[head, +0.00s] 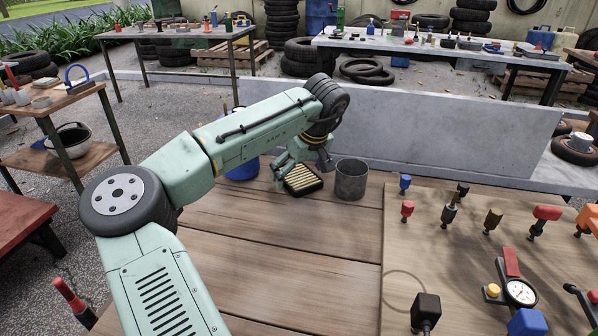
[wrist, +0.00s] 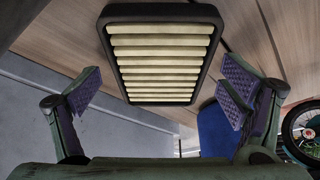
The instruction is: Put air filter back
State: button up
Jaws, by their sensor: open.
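The air filter (head: 302,181) is a rectangular panel with pale pleats in a black frame. It lies on the wooden table near its back edge, left of a grey metal can. In the wrist view the air filter (wrist: 160,52) fills the upper middle, ahead of the fingers. My gripper (head: 303,165) is just above and behind the filter in the head view, partly hidden by my wrist. In the wrist view my gripper (wrist: 162,92) is open, with its purple pads wide apart and nothing between them. I cannot tell the exact gap to the filter.
The grey can (head: 351,180) stands close to the filter's right. A blue container (head: 243,169) is to its left, partly behind my arm. A board (head: 440,235) with several coloured knobs and a gauge (head: 520,292) lies at right. The front middle of the table (head: 290,270) is clear.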

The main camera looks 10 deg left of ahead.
jog(key=b+v, duration=0.1)
jog(key=v, duration=1.1)
jog(key=shift+r, duration=0.15)
